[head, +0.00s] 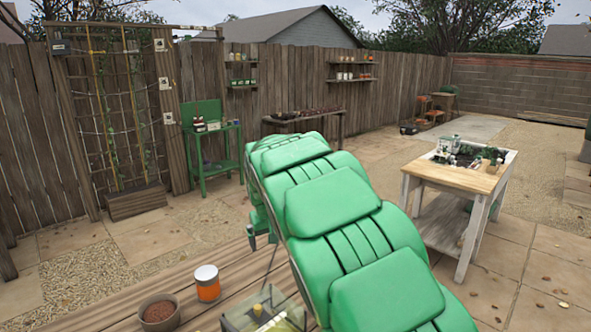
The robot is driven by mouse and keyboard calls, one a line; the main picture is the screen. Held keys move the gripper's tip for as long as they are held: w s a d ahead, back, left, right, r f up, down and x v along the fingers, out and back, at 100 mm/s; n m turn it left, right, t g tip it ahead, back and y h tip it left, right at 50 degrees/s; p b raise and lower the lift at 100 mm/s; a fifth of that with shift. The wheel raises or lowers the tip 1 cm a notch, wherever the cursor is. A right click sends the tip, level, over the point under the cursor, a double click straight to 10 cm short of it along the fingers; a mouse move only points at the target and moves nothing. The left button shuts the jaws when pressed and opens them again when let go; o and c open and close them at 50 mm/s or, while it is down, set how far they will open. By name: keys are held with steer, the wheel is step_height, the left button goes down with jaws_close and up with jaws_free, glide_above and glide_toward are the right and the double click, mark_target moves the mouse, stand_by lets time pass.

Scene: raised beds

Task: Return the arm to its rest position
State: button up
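My green padded arm (335,210) fills the middle of the head view, rising from the lower right and bending over toward the centre left. A small green part (261,225) hangs below its far end, above the wooden deck-like surface. This seems to be my gripper, mostly hidden behind the arm. I cannot make out its fingers or whether it holds anything.
On the near slatted wooden surface (110,312) stand a pot of brown material (159,312), an orange and white can (207,284) and a clear box (262,312), partly hidden by my arm. A white-legged table (450,176) stands right.

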steer(key=s+d+r+m+h, duration=0.1)
steer(key=s+d+r, duration=0.3)
steer(key=s+d, duration=0.4)
steer(key=s+d+r+m+g, duration=0.1)
steer(key=s+d+r, duration=0.2)
steer(key=s+d, duration=0.55)
steer(key=s+d+r+m+h, duration=0.15)
steer(key=s+d+r, duration=0.3)
steer(key=s, duration=0.55)
steer(key=s+f+g+y, duration=0.1)
steer(key=s+f, duration=0.4)
steer(key=s, duration=0.7)
steer(key=s+f+g+y, duration=0.1)
steer(key=s+f+g, duration=0.2)
steer(key=s, duration=1)
step_height(320, 180, down, 3)
steer(key=shift+d+r+m+g, duration=0.2)
steer(key=shift+d+m+g, duration=0.15)
steer(key=shift+d+g, duration=0.1)
